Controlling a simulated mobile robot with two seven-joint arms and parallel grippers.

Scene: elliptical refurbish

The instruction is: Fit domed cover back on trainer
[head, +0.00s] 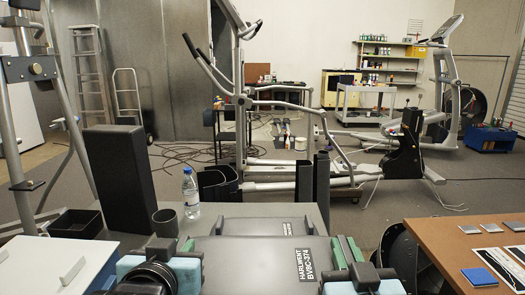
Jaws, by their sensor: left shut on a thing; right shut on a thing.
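The fingertips' exact contact is partly hidden. The near part of the cover is cut off by the picture's edge. An elliptical trainer (240,100) with grey uprights and long rails stands on the floor beyond, apart from the cover. A second trainer (447,85) stands at the back right.
A grey table (225,212) beyond the cover bears a black speaker-like box (117,180), a water bottle (191,192), a dark cup (165,222) and a black tray (76,224). A brown bench (440,237) is at right. Cables (180,155) lie on the floor.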

